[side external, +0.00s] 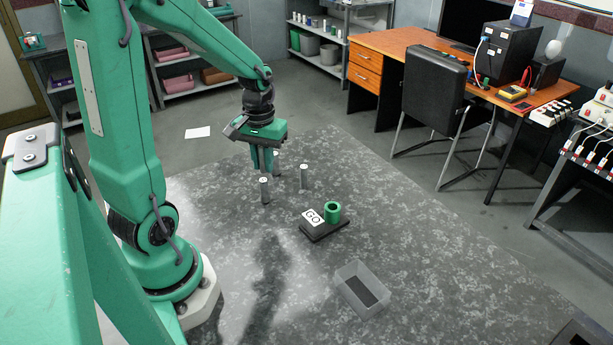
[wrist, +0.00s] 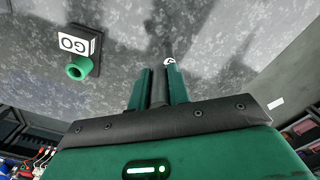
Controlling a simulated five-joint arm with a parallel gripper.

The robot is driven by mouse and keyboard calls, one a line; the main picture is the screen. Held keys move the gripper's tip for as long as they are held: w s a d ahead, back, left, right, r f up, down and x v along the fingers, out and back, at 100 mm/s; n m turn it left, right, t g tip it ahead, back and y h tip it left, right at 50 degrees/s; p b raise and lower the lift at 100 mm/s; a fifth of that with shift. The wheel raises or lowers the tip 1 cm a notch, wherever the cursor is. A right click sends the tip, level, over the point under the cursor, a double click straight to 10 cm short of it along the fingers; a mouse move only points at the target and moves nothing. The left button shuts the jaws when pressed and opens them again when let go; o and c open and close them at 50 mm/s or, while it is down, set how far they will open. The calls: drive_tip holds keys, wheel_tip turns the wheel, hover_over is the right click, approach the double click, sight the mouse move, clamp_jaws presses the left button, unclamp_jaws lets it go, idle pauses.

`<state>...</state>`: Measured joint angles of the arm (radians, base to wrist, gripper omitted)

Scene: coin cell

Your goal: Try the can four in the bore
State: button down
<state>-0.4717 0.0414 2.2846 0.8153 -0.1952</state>
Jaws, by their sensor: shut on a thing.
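My gripper (side external: 262,172) points down over the mat. In the wrist view its fingers (wrist: 160,88) are shut on a dark grey can (wrist: 158,88). I cannot read its number, and the fingers mostly hide it in the side view. Another can (side external: 304,176) stands upright to the right. The green ring with the bore (side external: 332,211) sits on a dark block with a white GO label (side external: 313,218), right of the gripper, empty-looking.
A clear tray with a dark bottom (side external: 363,289) stands on the grey speckled mat (side external: 430,235) in front of the block. The mat right of the block is clear. A desk (side external: 400,52) and a chair (side external: 436,90) stand beyond the mat.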

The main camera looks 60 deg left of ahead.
drive_tip(key=w+d+r+m, duration=0.1)
drive_tip(key=w+d+m, duration=0.4)
drive_tip(key=w+d, duration=0.5)
drive_tip(key=d, duration=0.3)
drive_tip(key=shift+w+d, duration=0.2)
drive_tip(key=shift+d, duration=0.1)
idle(0.3)
drive_tip(key=shift+f, duration=2.85)
drive_tip(key=shift+f, duration=0.85)
drive_tip(key=c, duration=1.2)
unclamp_jaws()
drive_tip(key=shift+c, duration=0.2)
drive_tip(key=shift+r, duration=0.1)
